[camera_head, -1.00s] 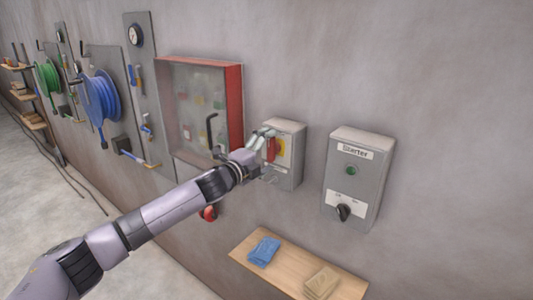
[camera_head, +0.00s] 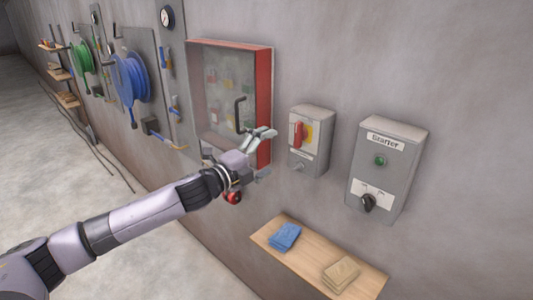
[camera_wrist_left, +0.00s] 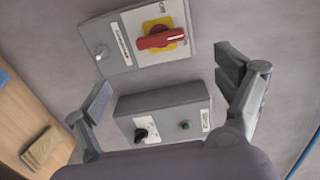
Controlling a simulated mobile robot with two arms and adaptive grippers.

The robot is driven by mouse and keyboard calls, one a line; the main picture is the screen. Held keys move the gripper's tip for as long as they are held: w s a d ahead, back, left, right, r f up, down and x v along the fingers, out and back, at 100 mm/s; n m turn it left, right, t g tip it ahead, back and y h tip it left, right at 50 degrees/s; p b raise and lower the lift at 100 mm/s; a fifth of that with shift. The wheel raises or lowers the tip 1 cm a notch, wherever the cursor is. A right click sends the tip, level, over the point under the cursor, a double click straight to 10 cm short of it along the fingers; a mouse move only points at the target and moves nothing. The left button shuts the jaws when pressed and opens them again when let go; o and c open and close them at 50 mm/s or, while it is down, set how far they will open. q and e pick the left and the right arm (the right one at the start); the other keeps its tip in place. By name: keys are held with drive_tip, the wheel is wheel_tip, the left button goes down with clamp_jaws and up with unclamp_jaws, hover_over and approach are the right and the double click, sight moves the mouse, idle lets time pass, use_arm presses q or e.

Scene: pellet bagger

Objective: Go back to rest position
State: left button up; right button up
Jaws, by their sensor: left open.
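My left gripper (camera_head: 262,137) is open and empty in the head view. It is in front of the red-framed cabinet's lower right part, left of and apart from the grey switch box (camera_head: 310,143). That box carries a red rotary handle (camera_head: 299,134) on a yellow plate, and the handle stands upright in the head view. In the left wrist view the gripper's two fingers (camera_wrist_left: 170,95) are spread wide. The red handle (camera_wrist_left: 160,41) shows beyond them, with nothing between the fingers touching it. My right gripper is not in view.
A grey starter box (camera_head: 386,170) with a green button and black knob is on the wall at right. The red-framed cabinet (camera_head: 264,95) and hose reels are at left.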

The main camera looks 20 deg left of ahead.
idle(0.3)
